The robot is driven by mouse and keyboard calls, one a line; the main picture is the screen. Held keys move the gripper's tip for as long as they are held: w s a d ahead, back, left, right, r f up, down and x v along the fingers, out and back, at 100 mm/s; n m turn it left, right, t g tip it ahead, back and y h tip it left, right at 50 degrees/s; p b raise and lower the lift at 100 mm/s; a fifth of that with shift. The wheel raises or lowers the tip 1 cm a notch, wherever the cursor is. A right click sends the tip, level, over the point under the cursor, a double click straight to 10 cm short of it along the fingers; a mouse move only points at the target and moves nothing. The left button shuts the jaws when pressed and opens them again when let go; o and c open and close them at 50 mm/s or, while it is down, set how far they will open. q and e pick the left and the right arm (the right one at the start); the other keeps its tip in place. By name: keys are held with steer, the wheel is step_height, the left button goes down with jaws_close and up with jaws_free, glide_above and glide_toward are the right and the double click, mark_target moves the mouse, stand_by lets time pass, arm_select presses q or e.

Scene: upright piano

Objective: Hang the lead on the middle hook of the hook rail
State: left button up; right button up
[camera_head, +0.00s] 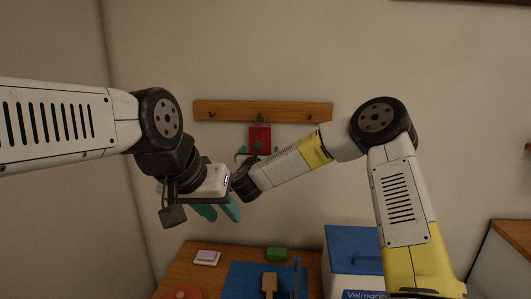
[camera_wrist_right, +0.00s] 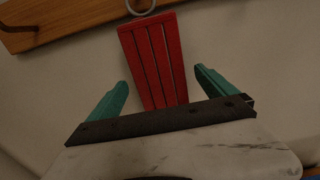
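The wooden hook rail (camera_head: 225,109) is fixed to the wall. The red lead (camera_head: 260,134) hangs below its middle, its metal ring up at the middle hook's place; that hook is hard to make out. In the right wrist view the lead (camera_wrist_right: 150,50) shows as long red strips below the ring (camera_wrist_right: 140,6). My right gripper (camera_wrist_right: 160,78) is open, its teal fingers on either side of the lead with gaps to both. My left gripper (camera_head: 218,211) is open and empty, pointing down, left of and below the lead.
Below is a wooden table (camera_head: 197,275) with a blue mat (camera_head: 238,283), a green block (camera_head: 277,254), a pale pad (camera_head: 207,257) and a wooden-handled item (camera_head: 269,284). A blue-lidded white box (camera_head: 352,240) stands right. The wall around the rail is clear.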

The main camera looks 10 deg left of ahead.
steer(key=s+r+n+g+y, duration=0.2)
steer(key=s+r+n+y, duration=0.4)
steer(key=s+n, duration=0.7)
steer(key=s+d+f+n+g+h, duration=0.1)
steer(key=s+d+n+g, duration=0.4)
steer(key=s+d+n, duration=0.6)
steer(key=s+d+f+n+g+h, duration=0.2)
steer(key=s+d+n+g, duration=0.2)
steer(key=s+d+n, duration=0.8)
steer(key=s+d, duration=0.4)
steer(key=s, duration=0.1)
steer(key=shift+s+n+g+h, duration=0.3)
steer(key=shift+s+g+h, duration=0.1)
